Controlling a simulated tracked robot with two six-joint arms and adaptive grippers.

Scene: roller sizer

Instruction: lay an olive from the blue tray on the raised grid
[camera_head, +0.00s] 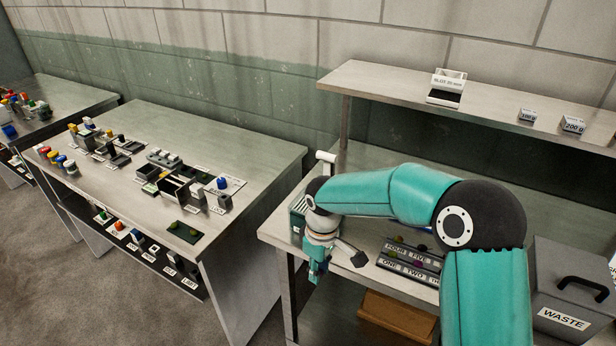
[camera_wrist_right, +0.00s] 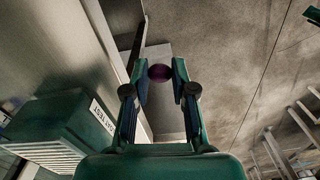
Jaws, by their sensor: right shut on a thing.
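My right gripper (camera_head: 318,276) hangs at the front left edge of the near metal bench. In the right wrist view its two fingers (camera_wrist_right: 159,76) are shut on a dark purple olive (camera_wrist_right: 159,72), held between the tips. Below the olive the wrist view shows the bench edge and the floor. In the head view the olive cannot be made out. I cannot make out the blue tray for certain, as my right arm covers part of the bench. I cannot pick out the raised grid. My left gripper is not in view.
A black labelled rack (camera_head: 411,261) with small round items stands right of my gripper. A green box (camera_head: 298,217) is close by on the left; its label shows in the wrist view (camera_wrist_right: 103,116). A grey WASTE bin (camera_head: 572,290) stands at right, below a shelf (camera_head: 390,88).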

